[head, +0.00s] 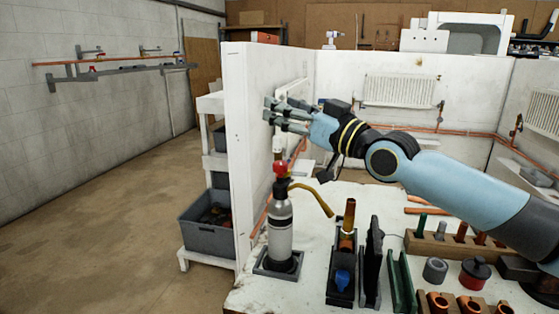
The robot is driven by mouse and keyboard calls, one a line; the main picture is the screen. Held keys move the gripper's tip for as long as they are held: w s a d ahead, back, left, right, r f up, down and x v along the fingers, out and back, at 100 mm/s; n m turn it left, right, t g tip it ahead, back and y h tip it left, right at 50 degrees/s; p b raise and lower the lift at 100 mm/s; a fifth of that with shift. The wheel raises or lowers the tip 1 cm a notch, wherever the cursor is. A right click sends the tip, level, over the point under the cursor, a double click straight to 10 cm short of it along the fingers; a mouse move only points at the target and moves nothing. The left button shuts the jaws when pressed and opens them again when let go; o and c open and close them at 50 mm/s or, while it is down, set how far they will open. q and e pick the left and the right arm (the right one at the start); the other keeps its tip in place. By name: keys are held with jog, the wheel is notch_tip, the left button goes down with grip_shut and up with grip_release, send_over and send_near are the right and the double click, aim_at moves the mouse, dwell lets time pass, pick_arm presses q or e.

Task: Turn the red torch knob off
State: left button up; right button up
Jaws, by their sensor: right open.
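The torch (279,228) stands upright in a dark square base on the white bench, with a silver cylinder and a brass nozzle curving to the right. Its red knob (281,169) sits at the top of the cylinder. My right gripper (268,110) reaches in from the right and is open and empty. It is above the red knob in the picture, apart from it, with its fingers pointing left toward the white partition. My left gripper is not in view.
A white partition (243,150) stands just left of the torch. Right of the torch are an upright copper pipe (348,215) in a dark holder, dark and green upright plates, and a wooden rack (455,248). A grey crate (208,222) sits on shelving at left; the floor beyond is clear.

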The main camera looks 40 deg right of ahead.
jog(key=s+d+f+b, duration=0.3)
jog(key=s+f, duration=0.2)
jog(key=f, duration=0.2)
jog(key=g+b, duration=0.2)
jog(key=g, duration=0.1)
send_near(286, 165)
jog(key=shift+y, duration=0.3)
jog(key=b+x, duration=0.2)
jog(key=x, duration=0.8)
jog(key=shift+w+d+b, duration=0.1)
jog(key=shift+w+b, duration=0.05)
jog(key=shift+b, duration=0.15)
jog(key=shift+w+a+f, duration=0.1)
jog(key=shift+w+a, duration=0.15)
jog(key=shift+w, duration=0.35)
grip_shut()
